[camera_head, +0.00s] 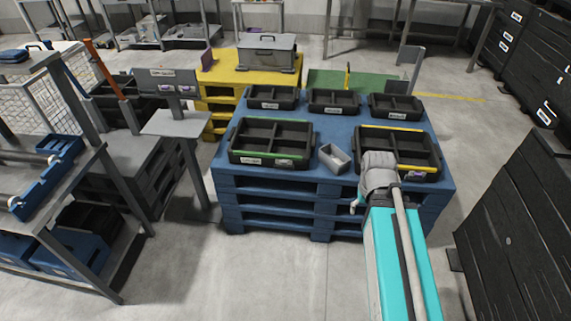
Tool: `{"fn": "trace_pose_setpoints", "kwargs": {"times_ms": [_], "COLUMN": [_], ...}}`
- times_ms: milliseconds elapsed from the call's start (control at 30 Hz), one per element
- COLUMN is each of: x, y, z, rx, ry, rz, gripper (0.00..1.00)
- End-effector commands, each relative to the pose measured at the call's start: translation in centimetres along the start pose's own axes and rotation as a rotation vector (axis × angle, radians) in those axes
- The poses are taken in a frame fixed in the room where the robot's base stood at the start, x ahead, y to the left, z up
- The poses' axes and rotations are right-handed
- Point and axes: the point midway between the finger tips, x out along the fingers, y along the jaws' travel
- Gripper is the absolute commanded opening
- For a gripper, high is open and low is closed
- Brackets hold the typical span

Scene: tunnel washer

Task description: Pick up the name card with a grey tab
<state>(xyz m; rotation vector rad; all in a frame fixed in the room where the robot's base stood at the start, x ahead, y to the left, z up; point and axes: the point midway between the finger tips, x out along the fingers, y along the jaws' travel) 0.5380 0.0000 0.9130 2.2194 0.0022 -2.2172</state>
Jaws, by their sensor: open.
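No name card with a grey tab can be made out at this size. Small pale labels show on the fronts of the black divided bins, such as the front left bin (271,147) and the front right bin (402,135). A small card-like item (415,175) with a purple patch shows at the front right bin, partly beside my arm. My teal arm reaches in from the bottom right, and its grey joint covers part of that bin's front left.
The bins stand on a stacked blue pallet (275,186), with a small grey open box (334,158) between the front two. A grey stand (177,124) and shelving are left. A yellow platform (226,70) with a grey case (267,52) is behind. Black cabinets (520,210) bound the right.

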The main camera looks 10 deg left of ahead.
Motion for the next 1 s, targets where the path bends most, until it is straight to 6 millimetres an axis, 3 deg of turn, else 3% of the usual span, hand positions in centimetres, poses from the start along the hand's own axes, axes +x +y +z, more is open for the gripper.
{"fn": "trace_pose_setpoints", "kwargs": {"times_ms": [167,367,667,1000], "x": [1.1,3.8,8.6,12.9], "y": [-0.1,-0.9,-1.9,-4.7], "z": [-0.8,-3.1,-8.6,-14.8], "rx": [-0.047,-0.198,-0.566,-1.02], "ry": [0.02,0.078,0.191,0.272], "rz": [0.022,0.097,0.3,0.583], "gripper": [0.91,0.91,0.91,0.91]}}
